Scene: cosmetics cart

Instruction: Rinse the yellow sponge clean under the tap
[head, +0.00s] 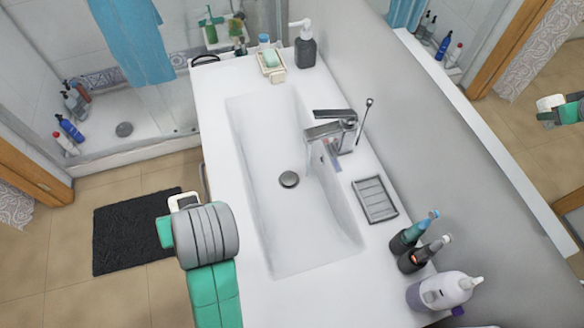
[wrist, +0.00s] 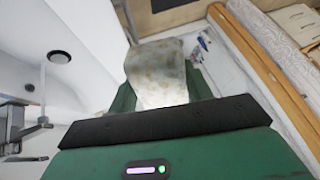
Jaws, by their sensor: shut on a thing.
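My gripper (wrist: 160,82) is shut on a pale, grey-white block with yellowish-brown stains, the sponge (wrist: 158,70); it looks more whitish than yellow. In the head view, my gripper (head: 178,214) is left of the white sink (head: 268,190), outside the counter's front edge, with a pale bit of the sponge (head: 184,200) showing. The chrome tap (head: 335,128) stands on the sink's right side. The wrist view shows a thin, pale stream (wrist: 43,85) below the tap, reaching toward the round drain (wrist: 60,57). The sponge is apart from this stream.
A dark soap dispenser (head: 305,50) and a dish with a green bar (head: 270,59) stand at the far end. The basin is empty.

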